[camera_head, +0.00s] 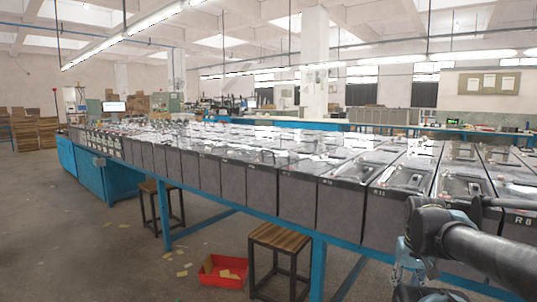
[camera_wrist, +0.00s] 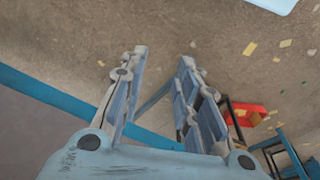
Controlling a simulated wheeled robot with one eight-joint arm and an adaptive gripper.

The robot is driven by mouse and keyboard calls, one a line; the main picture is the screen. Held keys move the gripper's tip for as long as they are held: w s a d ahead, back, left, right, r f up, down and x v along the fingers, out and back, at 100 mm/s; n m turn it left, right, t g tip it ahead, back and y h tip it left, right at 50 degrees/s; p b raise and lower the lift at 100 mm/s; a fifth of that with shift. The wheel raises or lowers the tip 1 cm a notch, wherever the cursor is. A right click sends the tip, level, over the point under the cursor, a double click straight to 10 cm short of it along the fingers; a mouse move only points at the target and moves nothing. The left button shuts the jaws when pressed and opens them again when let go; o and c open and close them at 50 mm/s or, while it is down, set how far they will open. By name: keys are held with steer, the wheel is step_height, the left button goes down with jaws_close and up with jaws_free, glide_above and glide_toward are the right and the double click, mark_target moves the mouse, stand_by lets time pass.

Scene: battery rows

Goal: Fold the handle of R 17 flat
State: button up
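A long row of dark grey batteries (camera_head: 232,182) stands on a blue-framed table and runs away to the left. The nearest one at the right edge bears the label R 8 (camera_head: 522,221). The labels farther along the row are too small to read for certain, so I cannot pick out R 17 or tell how its handle lies. My gripper (camera_wrist: 163,62) is open and empty in the wrist view, its two fingers apart above the floor. In the head view my arm is at the lower right, in front of the near batteries, and no handle is between the fingers.
A blue table rail (camera_wrist: 60,100) crosses behind the fingers. A red box (camera_head: 222,271) lies on the floor, beside a wooden-topped stool (camera_head: 279,237). Another stool (camera_head: 150,187) stands farther left. The floor along the table's front is otherwise mostly open, with scattered scraps.

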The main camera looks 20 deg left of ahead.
steer(key=n+t+y, duration=0.7)
steer(key=n+y, duration=0.5)
steer(key=n, duration=0.7)
glide_toward(268, 151)
steer(key=x, duration=1.1)
steer(key=shift+w, duration=0.15)
jaws_close()
steer(key=shift+d, duration=0.2)
